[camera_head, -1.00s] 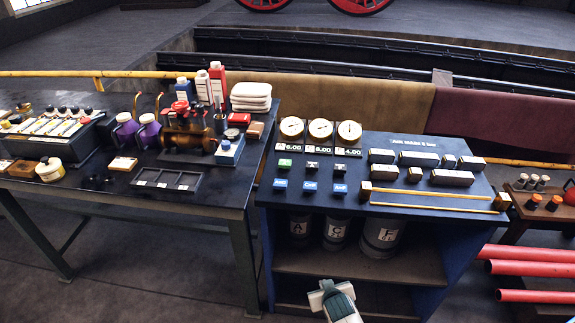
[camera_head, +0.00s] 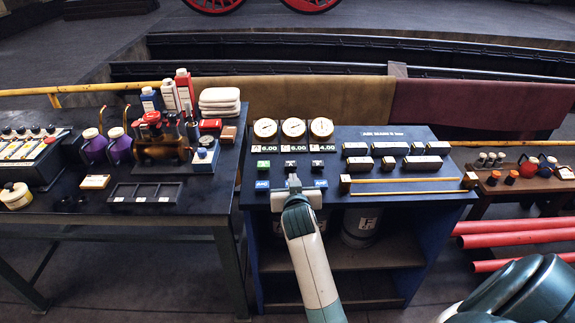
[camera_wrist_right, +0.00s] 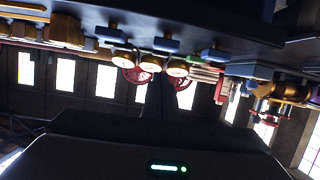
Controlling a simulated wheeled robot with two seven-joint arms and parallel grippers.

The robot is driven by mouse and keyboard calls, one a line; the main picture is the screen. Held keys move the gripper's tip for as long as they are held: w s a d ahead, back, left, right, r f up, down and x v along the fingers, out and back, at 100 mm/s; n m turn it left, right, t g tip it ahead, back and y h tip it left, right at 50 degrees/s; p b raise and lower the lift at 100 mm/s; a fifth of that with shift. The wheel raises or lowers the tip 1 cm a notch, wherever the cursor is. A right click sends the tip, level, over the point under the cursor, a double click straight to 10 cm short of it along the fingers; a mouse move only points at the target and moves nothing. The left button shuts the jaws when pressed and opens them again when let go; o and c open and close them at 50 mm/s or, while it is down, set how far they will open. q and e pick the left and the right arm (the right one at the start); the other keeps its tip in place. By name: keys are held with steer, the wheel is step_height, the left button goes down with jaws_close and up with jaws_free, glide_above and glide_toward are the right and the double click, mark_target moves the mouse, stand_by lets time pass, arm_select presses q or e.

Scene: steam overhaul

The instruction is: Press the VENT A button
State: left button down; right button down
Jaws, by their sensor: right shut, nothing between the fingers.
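The upper row has a green-labelled button (camera_head: 263,164) at the left and two dark-labelled ones. The lettering is too small to tell which is VENT A. My right gripper (camera_head: 294,183) is shut and empty at the lower row's middle; contact cannot be told. My left gripper is out of view.
The gauges (camera_head: 293,129) stand at the panel's back left. Several metal-faced blocks (camera_head: 387,149) and a long thin rod (camera_head: 405,180) lie to the right. A dark workbench (camera_head: 150,222) crowded with bottles and parts stands at the left. Red pipes (camera_head: 515,227) lie at right.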

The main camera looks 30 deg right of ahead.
steer(key=w+r, duration=0.1)
steer(key=w+d+r, duration=0.1)
steer(key=shift+w+r+m+h, duration=0.3)
steer(key=shift+w+m+h, duration=0.05)
steer(key=shift+m+h, duration=0.05)
steer(key=shift+d, duration=0.1)
steer(key=shift+w+d, duration=0.2)
steer(key=shift+w, duration=0.25)
steer(key=p, duration=0.3)
glide_above(290, 165)
steer(key=s+a, duration=0.1)
steer(key=s, duration=0.1)
step_height(290, 165, down, 2)
steer(key=shift+s+a+f, duration=0.1)
steer(key=shift+s+a, duration=0.05)
steer(key=f, duration=0.3)
steer(key=shift+w, duration=0.2)
steer(key=shift+f+t+p, duration=0.3)
steer(key=shift+f, duration=0.35)
